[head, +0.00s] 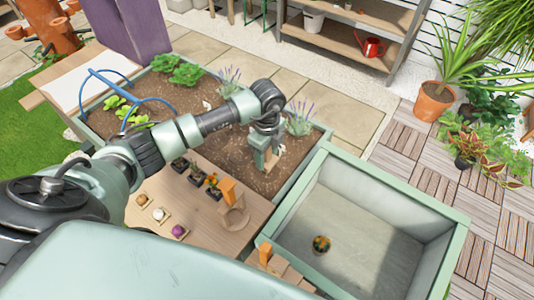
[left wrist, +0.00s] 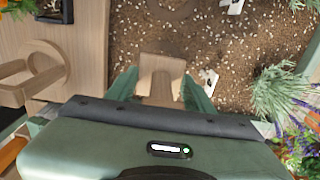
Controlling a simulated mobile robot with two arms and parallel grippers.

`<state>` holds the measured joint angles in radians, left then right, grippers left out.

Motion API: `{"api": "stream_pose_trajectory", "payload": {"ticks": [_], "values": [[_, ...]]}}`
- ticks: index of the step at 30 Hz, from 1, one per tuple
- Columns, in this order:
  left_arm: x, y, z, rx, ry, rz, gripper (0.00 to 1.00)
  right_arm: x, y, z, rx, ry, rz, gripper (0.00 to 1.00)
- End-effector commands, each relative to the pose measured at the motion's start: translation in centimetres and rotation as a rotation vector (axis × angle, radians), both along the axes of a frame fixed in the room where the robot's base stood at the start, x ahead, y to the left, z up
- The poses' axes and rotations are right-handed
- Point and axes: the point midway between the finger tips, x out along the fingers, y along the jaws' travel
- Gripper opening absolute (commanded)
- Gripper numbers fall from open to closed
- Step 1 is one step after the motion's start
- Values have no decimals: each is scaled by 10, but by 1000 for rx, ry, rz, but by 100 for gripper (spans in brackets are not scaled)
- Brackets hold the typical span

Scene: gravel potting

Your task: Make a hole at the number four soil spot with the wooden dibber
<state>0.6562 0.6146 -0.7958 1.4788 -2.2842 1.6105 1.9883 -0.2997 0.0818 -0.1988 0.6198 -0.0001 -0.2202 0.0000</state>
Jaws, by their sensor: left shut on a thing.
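My left gripper (head: 268,152) is over the near right part of the soil bed (head: 232,150). It is shut on the wooden dibber (head: 270,163), which also shows between the green fingers in the left wrist view (left wrist: 160,72). The dibber's tip is hidden, so I cannot tell whether it touches the soil. In the left wrist view a small white marker (left wrist: 210,78) lies in the soil just right of the dibber, and another (left wrist: 235,6) is farther up. Their numbers are too small to read. My right gripper is out of view.
Lavender plants (head: 300,118) grow close to the right of my gripper. A wooden bench (head: 205,228) in front holds small black pots (head: 197,172) and a wooden ring stand (head: 235,218). An open grey planter (head: 355,220) stands at the right. A blue-handled frame (head: 88,92) is at the left.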

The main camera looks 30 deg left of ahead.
Motion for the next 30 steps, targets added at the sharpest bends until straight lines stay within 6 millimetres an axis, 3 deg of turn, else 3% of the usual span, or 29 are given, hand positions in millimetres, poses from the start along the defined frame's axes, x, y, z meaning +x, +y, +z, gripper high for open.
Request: {"api": "stream_pose_trajectory", "payload": {"ticks": [13,30], "values": [[0,0,0,0,0,0,17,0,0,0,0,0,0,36],[0,0,-17,0,0,-1,17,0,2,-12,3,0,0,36]]}}
